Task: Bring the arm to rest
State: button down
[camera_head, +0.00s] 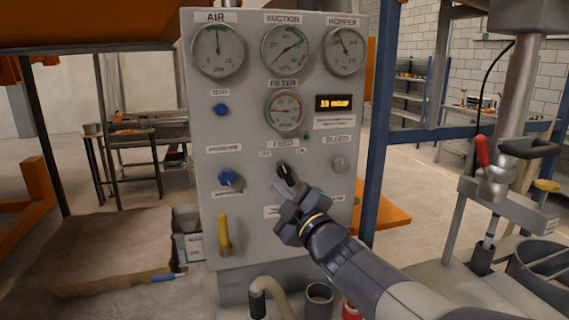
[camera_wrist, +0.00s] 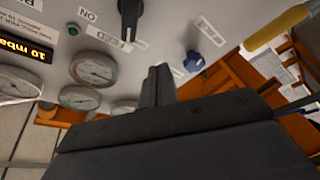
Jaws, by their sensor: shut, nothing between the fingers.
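My gripper (camera_head: 282,190) is in front of the lower middle of a grey control panel (camera_head: 240,120), close to the black feed knob (camera_head: 287,174). In the wrist view my gripper's fingers (camera_wrist: 158,85) are together with nothing between them. The feed knob (camera_wrist: 130,15) shows just beyond the fingertips there; I cannot tell for sure whether they touch it. My arm reaches in from the lower right of the head view and hides part of the panel's lower right.
The panel carries several gauges (camera_head: 285,47), an amber display (camera_head: 333,102), a blue knob (camera_head: 231,180) and a yellow lever (camera_head: 223,234). A blue post (camera_head: 377,130) stands right of it. A red-handled valve (camera_head: 482,152) is at right. Open floor (camera_head: 405,180) lies behind.

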jog(key=shift+s+d, duration=0.25)
jog(key=shift+s, duration=0.2)
jog(key=shift+w, duration=0.1)
